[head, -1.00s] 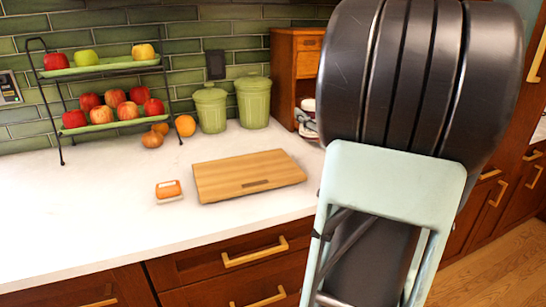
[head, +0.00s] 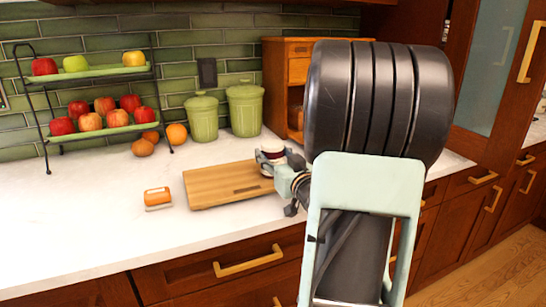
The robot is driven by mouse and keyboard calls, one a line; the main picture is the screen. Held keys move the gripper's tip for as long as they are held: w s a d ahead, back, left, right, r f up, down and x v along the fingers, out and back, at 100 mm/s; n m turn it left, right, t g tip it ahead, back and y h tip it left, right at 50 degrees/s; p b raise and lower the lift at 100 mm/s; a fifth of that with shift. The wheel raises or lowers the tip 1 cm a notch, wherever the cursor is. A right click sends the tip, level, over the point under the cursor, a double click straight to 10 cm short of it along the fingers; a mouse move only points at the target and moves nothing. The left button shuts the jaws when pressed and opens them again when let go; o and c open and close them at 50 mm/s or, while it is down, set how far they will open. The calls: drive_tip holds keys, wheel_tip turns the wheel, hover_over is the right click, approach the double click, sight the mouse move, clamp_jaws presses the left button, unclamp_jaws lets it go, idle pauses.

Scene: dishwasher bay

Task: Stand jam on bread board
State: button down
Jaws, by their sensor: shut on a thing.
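The jam jar (head: 271,157), with a pale lid and a dark red body, shows at the right end of the bread board. My gripper (head: 272,168) is shut on the jam jar and partly covers it. The wooden bread board (head: 222,187) lies flat on the white counter, with a dark slot near its front edge. The jar looks upright and overlaps the board's back right part in the picture. I cannot tell whether its base touches the board.
An orange-topped small block (head: 157,197) lies left of the board. Two green canisters (head: 202,118) stand behind it, near an orange (head: 176,134). A two-tier fruit rack (head: 96,133) stands back left. A wooden cabinet (head: 284,80) stands behind my arm. The front left counter is clear.

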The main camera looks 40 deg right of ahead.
drive_tip(key=shift+r, duration=0.2)
drive_tip(key=c, duration=1)
unclamp_jaws()
drive_tip(key=shift+f, duration=0.2)
drive_tip(key=shift+r, duration=0.2)
drive_tip(key=v, duration=1.2)
drive_tip(key=shift+a+f+b, duration=0.1)
drive_tip(key=shift+f+b, duration=0.05)
drive_tip(key=shift+b, duration=0.2)
